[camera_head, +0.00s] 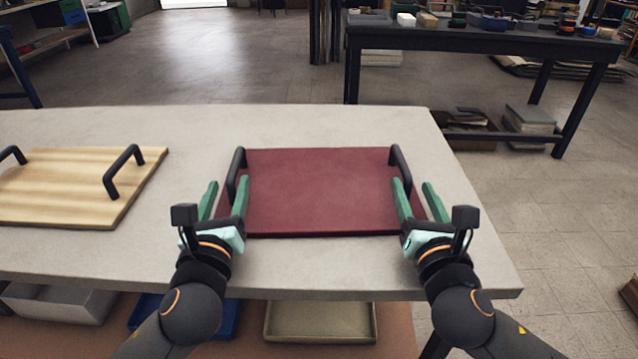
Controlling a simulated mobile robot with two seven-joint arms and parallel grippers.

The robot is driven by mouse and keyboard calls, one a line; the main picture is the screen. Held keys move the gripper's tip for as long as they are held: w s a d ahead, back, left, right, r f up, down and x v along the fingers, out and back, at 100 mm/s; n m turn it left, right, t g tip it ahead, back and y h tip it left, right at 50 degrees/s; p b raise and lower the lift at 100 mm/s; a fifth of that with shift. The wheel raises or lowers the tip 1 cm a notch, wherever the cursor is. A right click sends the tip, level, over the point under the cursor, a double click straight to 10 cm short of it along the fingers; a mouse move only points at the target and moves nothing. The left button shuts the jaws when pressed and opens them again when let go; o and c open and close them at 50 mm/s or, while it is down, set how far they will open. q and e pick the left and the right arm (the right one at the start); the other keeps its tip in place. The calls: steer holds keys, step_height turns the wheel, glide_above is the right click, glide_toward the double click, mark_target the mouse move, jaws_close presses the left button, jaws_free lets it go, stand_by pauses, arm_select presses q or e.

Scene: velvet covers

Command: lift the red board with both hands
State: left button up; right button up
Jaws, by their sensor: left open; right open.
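The red board (318,190) lies flat on the pale table, with a black handle at its left end (235,172) and another at its right end (401,170). My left gripper (226,190) is open at the left handle, its green fingers on either side of it. My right gripper (419,192) is open at the right handle. Its left finger overlaps the board's right edge and its other finger is over the table to the right. The lower parts of both handles are partly hidden by the fingers, and I cannot tell whether the fingers touch them.
A wooden board (60,190) with black handles lies on the table (190,125) at the left. The table is clear behind the red board. A dark workbench (480,40) with several items stands at the back right. Trays (320,322) sit below the table.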

mark_target(237, 159)
arm_select(q)
steer(key=w, duration=0.8)
steer(key=shift+w+a, duration=0.1)
steer(key=shift+a, duration=0.1)
arm_select(e)
steer(key=w, duration=0.8)
steer(key=shift+w+a, duration=0.1)
steer(key=shift+a, duration=0.1)
arm_select(q)
steer(key=shift+c, duration=0.2)
arm_select(e)
steer(key=shift+c, duration=0.2)
arm_select(q)
jaws_close()
arm_select(e)
jaws_close()
arm_select(q)
steer(key=shift+d, duration=0.1)
arm_select(e)
steer(key=shift+a, duration=0.1)
arm_select(q)
steer(key=shift+r, duration=0.2)
arm_select(e)
steer(key=shift+r, duration=0.2)
